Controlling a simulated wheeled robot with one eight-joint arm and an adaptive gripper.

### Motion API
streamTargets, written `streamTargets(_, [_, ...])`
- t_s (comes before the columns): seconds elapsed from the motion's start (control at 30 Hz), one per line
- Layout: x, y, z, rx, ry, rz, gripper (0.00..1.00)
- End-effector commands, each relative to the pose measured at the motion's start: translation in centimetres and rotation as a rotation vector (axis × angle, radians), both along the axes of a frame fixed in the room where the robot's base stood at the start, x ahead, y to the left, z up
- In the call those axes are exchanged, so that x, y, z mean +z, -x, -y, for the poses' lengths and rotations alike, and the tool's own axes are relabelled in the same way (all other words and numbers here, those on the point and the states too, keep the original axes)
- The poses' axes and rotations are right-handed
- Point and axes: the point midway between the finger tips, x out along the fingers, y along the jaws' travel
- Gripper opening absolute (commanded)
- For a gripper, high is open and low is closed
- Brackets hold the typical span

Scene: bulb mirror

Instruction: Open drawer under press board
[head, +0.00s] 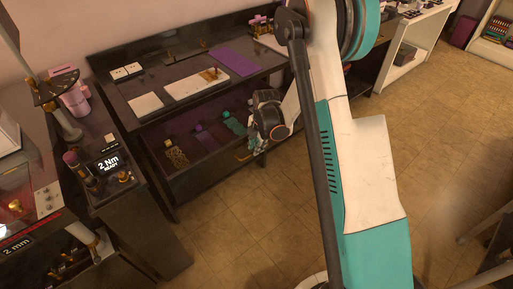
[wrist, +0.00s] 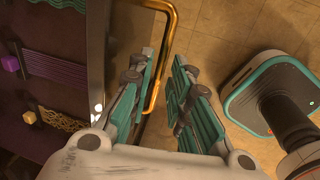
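The press board may be one of the flat white and purple boards (head: 197,83) on the dark worktop; I cannot tell which. Under that worktop a dark drawer (head: 200,180) stands pulled out, with its inside showing. A gold chain-like piece (head: 176,155), a purple strip (head: 205,137) and a teal piece (head: 234,124) lie in it. Its brass handle (wrist: 167,60) shows in the wrist view. My gripper (wrist: 162,65) is at the drawer front, its teal-padded fingers apart on either side of the handle bar. In the head view my gripper (head: 256,145) is partly hidden by my wrist.
White shelves (head: 408,55) stand at the back right. The tiled floor (head: 240,225) in front of the drawer is clear. My own base shows at the right of the wrist view.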

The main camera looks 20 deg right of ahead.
Motion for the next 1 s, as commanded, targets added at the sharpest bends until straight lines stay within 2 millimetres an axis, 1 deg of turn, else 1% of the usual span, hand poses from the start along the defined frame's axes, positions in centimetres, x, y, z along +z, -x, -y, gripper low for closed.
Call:
streamTargets(0.3, [5.6, 1.1, 0.3, 0.0, 0.0, 0.0, 0.18])
streamTargets(0.5, [8.6, 1.6, 0.5, 0.0, 0.0, 0.0, 0.18])
streamTargets(0.6, [9.5, 1.7, 0.6, 0.0, 0.0, 0.0, 0.18])
streamTargets(0.7, [10.1, 1.9, 0.6, 0.0, 0.0, 0.0, 0.18])
streamTargets(1.0, [10.4, 1.9, 0.6, 0.0, 0.0, 0.0, 0.18])
